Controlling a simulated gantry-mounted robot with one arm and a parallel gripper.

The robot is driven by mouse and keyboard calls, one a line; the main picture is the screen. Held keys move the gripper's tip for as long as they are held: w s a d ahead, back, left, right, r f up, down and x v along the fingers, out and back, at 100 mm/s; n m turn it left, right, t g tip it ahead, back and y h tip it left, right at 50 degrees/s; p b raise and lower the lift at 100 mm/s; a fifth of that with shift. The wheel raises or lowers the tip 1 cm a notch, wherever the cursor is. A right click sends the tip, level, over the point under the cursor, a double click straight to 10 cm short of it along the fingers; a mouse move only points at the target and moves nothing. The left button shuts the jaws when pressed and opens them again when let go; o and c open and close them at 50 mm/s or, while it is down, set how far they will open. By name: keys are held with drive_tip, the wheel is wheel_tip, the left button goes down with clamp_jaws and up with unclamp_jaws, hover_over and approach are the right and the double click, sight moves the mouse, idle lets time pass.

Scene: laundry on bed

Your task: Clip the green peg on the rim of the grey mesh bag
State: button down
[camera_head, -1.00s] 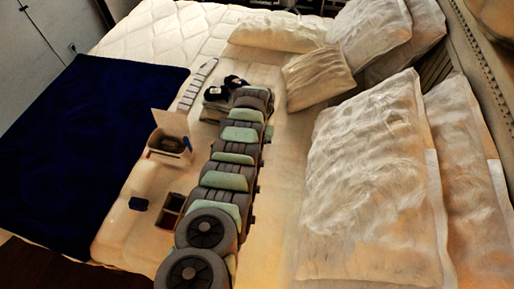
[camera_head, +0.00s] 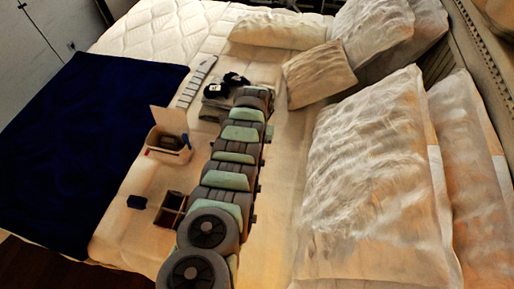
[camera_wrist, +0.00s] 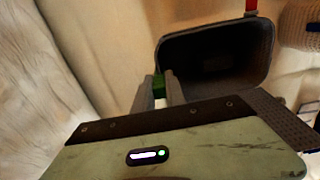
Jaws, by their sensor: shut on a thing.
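In the wrist view my gripper (camera_wrist: 159,92) is shut on the green peg (camera_wrist: 158,84), which shows between the two grey fingertips. The grey mesh bag (camera_wrist: 262,73) lies just beyond the fingertips, its dark mouth facing the camera. The peg overlaps the left edge of the bag's rim in the picture; I cannot tell whether it touches or straddles it.
A red strip (camera_wrist: 251,7) stands at the bag's far rim, and a woven container (camera_wrist: 299,25) is at upper right. Pillows (camera_head: 365,180) lie right.

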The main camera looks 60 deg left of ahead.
drive_tip(key=c, duration=1.3)
unclamp_jaws()
drive_tip(key=shift+r, duration=0.1)
drive_tip(key=shift+r+p, duration=0.3)
wheel_tip(320, 180, up, 10)
